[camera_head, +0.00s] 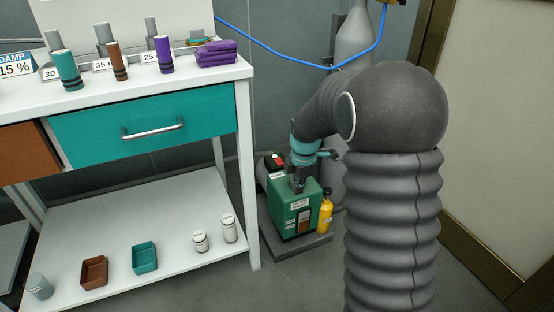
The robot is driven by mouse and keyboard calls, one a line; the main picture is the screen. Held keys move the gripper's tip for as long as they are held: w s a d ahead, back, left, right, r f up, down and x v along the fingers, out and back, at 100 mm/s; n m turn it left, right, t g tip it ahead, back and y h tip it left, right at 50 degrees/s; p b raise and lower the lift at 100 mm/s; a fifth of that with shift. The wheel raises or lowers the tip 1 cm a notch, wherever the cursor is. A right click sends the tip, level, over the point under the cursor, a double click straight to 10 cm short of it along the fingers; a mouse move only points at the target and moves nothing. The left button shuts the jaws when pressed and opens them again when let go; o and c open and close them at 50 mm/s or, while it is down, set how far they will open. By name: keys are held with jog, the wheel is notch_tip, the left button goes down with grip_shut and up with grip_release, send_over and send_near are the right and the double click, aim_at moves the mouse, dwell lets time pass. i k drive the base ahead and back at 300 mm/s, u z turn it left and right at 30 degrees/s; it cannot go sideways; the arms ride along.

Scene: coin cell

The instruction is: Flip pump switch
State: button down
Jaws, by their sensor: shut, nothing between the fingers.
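A green pump box (290,212) stands on a dark base plate on the floor, right of the workbench leg. A small switch panel (304,221) with a brown and pale face shows on its front. A dark housing with a red and a green button (276,160) sits at its back left. My gripper (297,186) is shut and empty, pointing down at the top of the pump box. I cannot tell whether it touches the box. My arm comes from the right and hides part of the area behind the pump.
A yellow bottle (325,212) stands right beside the pump. A grey gas cylinder (354,45) with a blue hose (275,50) stands behind. The white workbench (247,170) with a teal drawer (150,128) is at the left. Grey floor lies clear in front of the base plate.

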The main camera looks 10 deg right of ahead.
aim_at(278, 160)
jog(key=z, duration=0.2)
jog(key=i, duration=1.15)
jog(key=u, duration=0.3)
